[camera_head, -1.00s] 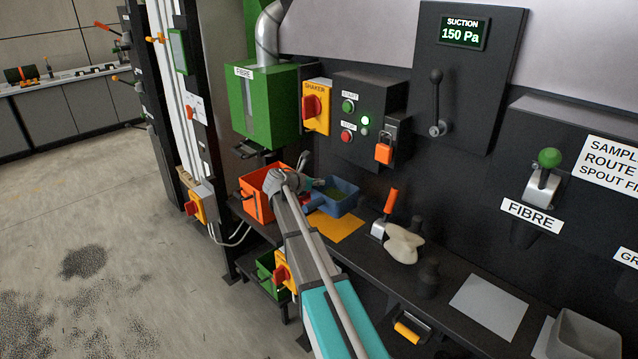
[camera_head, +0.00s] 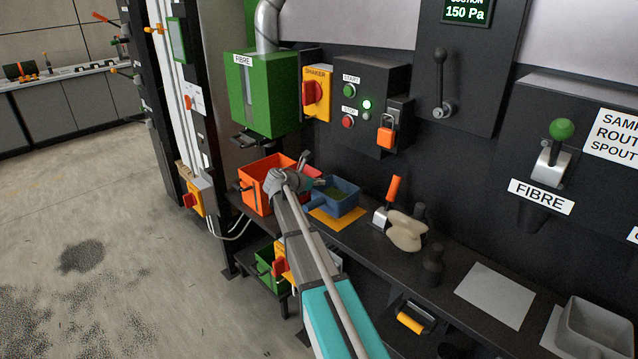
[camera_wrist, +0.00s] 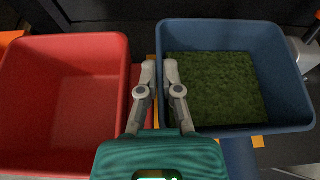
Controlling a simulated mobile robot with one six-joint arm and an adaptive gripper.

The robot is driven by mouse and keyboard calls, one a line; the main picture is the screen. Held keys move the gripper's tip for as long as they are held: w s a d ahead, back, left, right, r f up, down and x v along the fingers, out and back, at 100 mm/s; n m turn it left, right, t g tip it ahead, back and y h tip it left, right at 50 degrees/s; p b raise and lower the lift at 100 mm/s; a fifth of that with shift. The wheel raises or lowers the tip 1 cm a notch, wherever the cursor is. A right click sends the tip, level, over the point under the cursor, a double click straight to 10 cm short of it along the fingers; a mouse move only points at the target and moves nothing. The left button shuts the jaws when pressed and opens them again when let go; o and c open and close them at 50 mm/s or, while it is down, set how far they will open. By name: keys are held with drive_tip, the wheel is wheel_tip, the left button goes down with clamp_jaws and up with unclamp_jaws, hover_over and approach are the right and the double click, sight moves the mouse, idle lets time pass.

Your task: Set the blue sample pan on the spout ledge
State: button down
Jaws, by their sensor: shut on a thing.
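The blue sample pan (camera_head: 341,206) is over the yellow mat on the dark bench in the head view. In the wrist view the blue pan (camera_wrist: 287,75) is at the right and holds green fibre. My gripper (camera_wrist: 160,62) is shut on its left wall, with one finger inside the pan and one outside. The head view also shows my gripper (camera_head: 312,182), partly hidden by my arm. Whether the pan touches the mat cannot be told. A dark FIBRE spout (camera_head: 535,215) is below the green-knobbed lever at the right. No spout ledge can be identified for sure.
A red pan (camera_wrist: 65,110) is close on the left of my gripper. An orange bin (camera_head: 253,198) stands left of the blue pan.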

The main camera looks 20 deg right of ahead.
drive_tip(key=c, duration=0.7)
unclamp_jaws()
drive_tip(key=shift+r, duration=0.2)
